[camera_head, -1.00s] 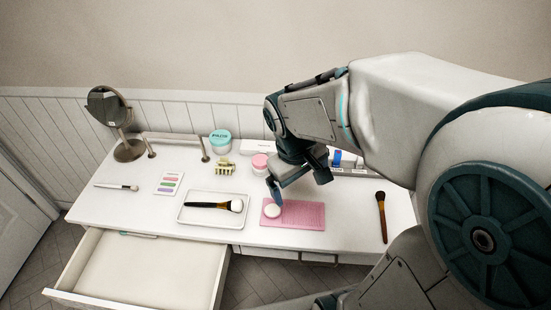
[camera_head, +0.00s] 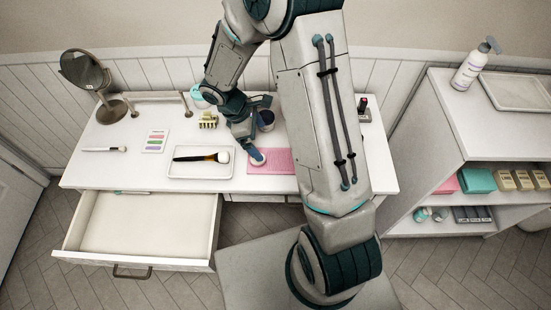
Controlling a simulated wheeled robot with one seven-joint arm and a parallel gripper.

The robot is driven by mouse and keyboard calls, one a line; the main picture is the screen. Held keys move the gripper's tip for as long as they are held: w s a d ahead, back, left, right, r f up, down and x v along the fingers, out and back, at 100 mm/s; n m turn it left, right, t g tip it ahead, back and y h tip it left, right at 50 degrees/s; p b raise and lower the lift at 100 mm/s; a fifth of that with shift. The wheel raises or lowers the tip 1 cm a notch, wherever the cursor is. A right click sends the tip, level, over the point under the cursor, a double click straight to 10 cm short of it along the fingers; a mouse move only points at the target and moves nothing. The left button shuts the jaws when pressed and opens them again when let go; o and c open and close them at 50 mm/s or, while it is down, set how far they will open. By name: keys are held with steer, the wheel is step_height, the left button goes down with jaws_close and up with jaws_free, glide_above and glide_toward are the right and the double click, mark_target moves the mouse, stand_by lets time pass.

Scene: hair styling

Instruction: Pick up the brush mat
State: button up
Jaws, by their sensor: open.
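The pink brush mat (camera_head: 280,167) lies flat on the white table, right of the white tray. My arm crosses in front of its right part and hides it. My gripper (camera_head: 257,157) is open and points down at the mat's upper left. A round white thing, seen on the mat's left part earlier, is mostly hidden by the fingers. I cannot tell whether the fingers touch the mat or that thing.
The white tray (camera_head: 184,174) holds a dark-handled brush (camera_head: 202,157). A yellow-green clip (camera_head: 208,120), a color card (camera_head: 155,141), a white brush (camera_head: 104,149) and a round mirror (camera_head: 85,70) stand or lie further left. The table drawer (camera_head: 145,222) is open. A shelf (camera_head: 445,135) stands right.

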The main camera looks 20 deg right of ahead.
mark_target(275, 160)
steer(key=p+x, duration=0.1)
steer(key=x, duration=0.9)
steer(key=shift+f, duration=0.15)
steer(key=c, duration=0.8)
